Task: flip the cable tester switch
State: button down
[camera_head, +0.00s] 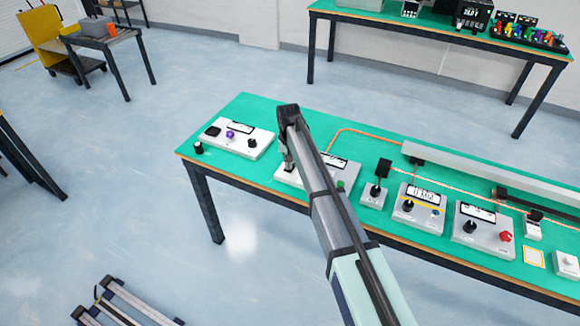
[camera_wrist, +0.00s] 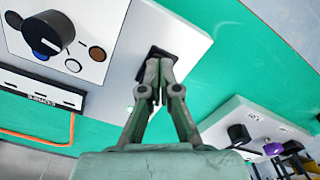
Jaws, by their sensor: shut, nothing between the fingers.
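A pale grey box (camera_wrist: 125,45) fills the upper left of the wrist view, with a black rocker-like switch (camera_wrist: 149,56) near its right end. My gripper (camera_wrist: 158,66) is shut and empty, its fingertips over that switch and hiding much of it. They look at or very near its surface; contact and the switch's position are unclear. The same box (camera_head: 284,178) lies partly behind my arm in the head view, with my gripper (camera_head: 288,165) pointing down at its left part. I cannot read a label that names the cable tester.
The box also has a black knob (camera_wrist: 49,33). A white unit (camera_head: 257,151) with a purple knob stands to its left on the green bench (camera_head: 235,108). Several grey units, including one with a red knob (camera_head: 505,237), stand to the right. An orange cable (camera_head: 375,133) runs behind.

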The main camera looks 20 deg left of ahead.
jog(key=shift+r+p, duration=1.6)
jog(key=shift+r, duration=1.8)
